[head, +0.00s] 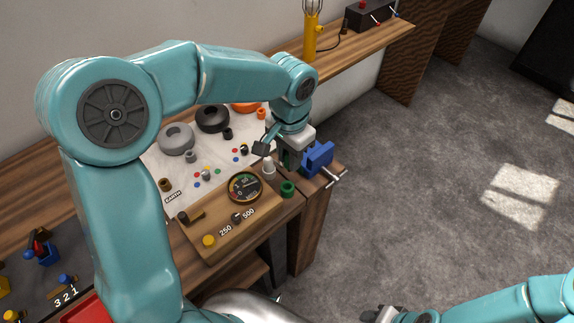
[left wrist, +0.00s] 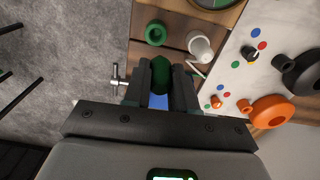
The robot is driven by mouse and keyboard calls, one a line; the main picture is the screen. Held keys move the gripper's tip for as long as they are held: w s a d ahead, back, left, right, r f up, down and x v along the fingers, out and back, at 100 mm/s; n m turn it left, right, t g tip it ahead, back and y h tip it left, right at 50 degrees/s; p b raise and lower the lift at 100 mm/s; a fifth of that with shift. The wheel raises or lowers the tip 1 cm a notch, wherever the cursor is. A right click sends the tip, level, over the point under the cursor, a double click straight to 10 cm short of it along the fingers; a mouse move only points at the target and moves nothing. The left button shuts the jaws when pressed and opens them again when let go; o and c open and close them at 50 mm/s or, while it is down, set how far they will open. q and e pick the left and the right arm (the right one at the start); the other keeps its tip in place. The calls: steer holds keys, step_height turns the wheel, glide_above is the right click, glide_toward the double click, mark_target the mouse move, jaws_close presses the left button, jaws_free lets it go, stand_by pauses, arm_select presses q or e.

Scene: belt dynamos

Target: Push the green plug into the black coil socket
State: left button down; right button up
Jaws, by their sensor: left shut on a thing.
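My left gripper (head: 284,160) is shut on the green plug, whose green end (left wrist: 158,63) shows between the fingertips (left wrist: 160,75) in the left wrist view. It is above the right end of the bench, beside the blue vise (head: 318,157). The black coil (head: 213,118) lies on the white sheet, to the left of and behind the gripper in the head view. Its small black socket (head: 227,134) stands next to it, clear of the plug; it also shows in the left wrist view (left wrist: 283,62). My right gripper (head: 385,315) is at the bottom edge, partly cut off.
A green ring (head: 288,188) and a white cone-shaped piece (head: 268,168) stand near the gripper. A grey coil (head: 176,138) and an orange coil (left wrist: 272,112) flank the black one. A wooden board with a round gauge (head: 245,187) is in front. Open floor lies to the right.

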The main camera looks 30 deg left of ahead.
arm_select(q)
steer(key=w+a+r+p, duration=0.5)
steer(key=w+a+p, duration=0.15)
steer(key=a, duration=0.45)
steer(key=s+a+f+n+p, duration=0.1)
steer(key=a+n+p, duration=0.1)
steer(key=a, duration=0.9)
steer(key=shift+s+a+n+p, duration=0.25)
steer(key=shift+n+p, duration=0.05)
steer(key=shift+p, duration=0.55)
steer(key=shift+f, duration=0.15)
steer(key=shift+f, duration=0.1)
steer(key=shift+f+b, duration=2.1)
steer(key=shift+f, duration=0.65)
